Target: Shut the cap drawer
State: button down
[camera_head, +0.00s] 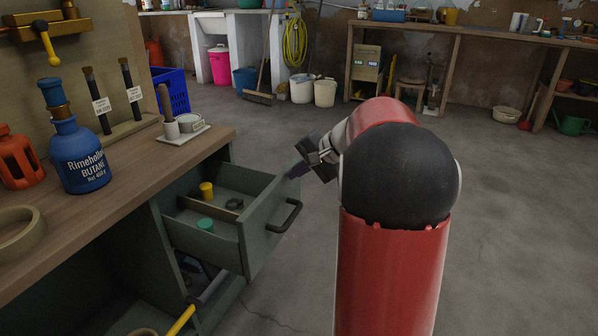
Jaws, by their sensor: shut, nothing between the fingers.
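The cap drawer (263,222) is a grey-green drawer pulled well out from under the wooden bench top. A dark bar handle (287,216) is on its front. A yellow cap (206,189) and a teal cap (205,225) lie inside, with a small dark ring between them near a divider. My gripper (299,169) is shut and empty. In the picture it shows just beyond the drawer front's far upper corner. Whether it touches the drawer, I cannot tell. My red and black arm covers the floor to the right of it.
The bench top (120,170) holds a blue butane bottle (76,140), an orange lantern-like object, a tape roll (17,232) and a small tray (182,134) with cups. An open shelf with tools lies below the drawer. The floor in front and to the right is clear.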

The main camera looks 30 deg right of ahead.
jog(key=w+a+p, duration=0.3)
jog(key=w+a, duration=0.9)
jog(key=w, duration=0.3)
jog(key=shift+w+p, duration=0.2)
jog(key=shift+p, duration=0.2)
